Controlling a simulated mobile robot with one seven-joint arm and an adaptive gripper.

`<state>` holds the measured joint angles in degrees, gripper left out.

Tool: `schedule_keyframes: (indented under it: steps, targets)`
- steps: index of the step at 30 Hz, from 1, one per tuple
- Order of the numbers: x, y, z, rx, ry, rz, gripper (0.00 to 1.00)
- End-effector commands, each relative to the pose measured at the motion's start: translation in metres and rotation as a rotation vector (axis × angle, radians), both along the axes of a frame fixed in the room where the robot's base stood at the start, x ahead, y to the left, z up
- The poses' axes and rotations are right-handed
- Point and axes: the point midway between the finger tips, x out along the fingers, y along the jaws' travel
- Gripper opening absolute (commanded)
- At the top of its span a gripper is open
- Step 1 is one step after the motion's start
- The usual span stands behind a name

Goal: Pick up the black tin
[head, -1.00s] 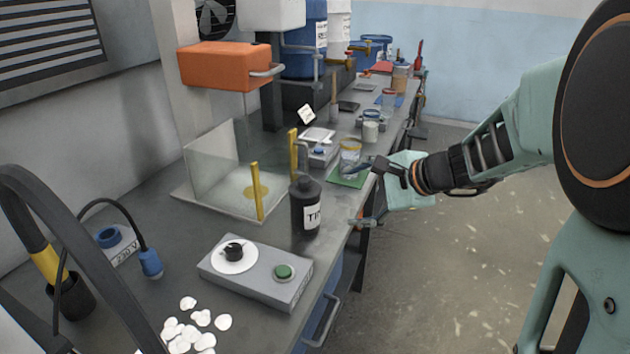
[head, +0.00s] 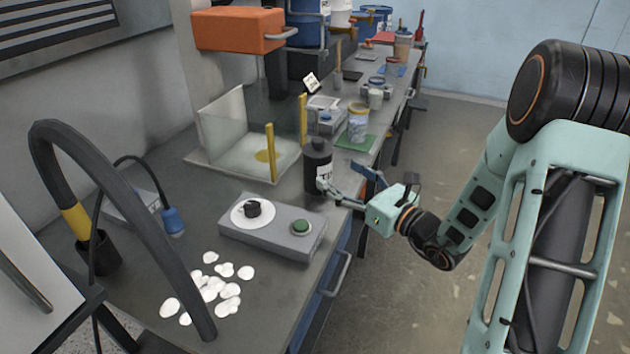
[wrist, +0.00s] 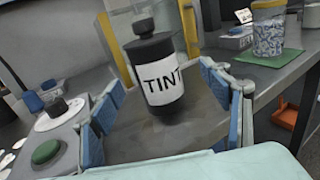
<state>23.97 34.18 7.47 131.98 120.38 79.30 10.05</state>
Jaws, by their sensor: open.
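My gripper (head: 340,187) is open at the bench edge, just right of and in front of the tin. In the wrist view the tin (wrist: 153,65) is in the middle, beyond and between the open blue-padded fingers of my gripper (wrist: 165,112). I cannot tell whether a finger touches it.
A control box (head: 272,228) with a dial and green button stands close in front of the tin. A clear screen with yellow posts (head: 270,153) is behind left. A jar (head: 358,125) on a green mat is farther back. White discs (head: 212,290) lie in front.

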Motion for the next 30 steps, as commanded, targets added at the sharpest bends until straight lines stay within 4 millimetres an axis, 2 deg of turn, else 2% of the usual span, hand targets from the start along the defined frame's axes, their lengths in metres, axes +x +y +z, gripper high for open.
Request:
schedule_keyframes:
  steps: [3,8,16,20,26,30]
  targets:
    - [0.012,0.011,0.000,-0.002,-0.001,0.003,0.71]
    - [0.020,0.019,-0.001,-0.002,0.001,0.002,0.71]
    - [0.044,0.049,-0.004,-0.004,-0.002,0.004,0.71]
    - [0.052,0.055,-0.004,-0.004,0.000,0.001,0.71]
    - [0.053,0.055,-0.004,-0.003,0.000,0.001,0.71]
    - [0.052,0.055,-0.004,-0.003,0.001,0.001,0.59]
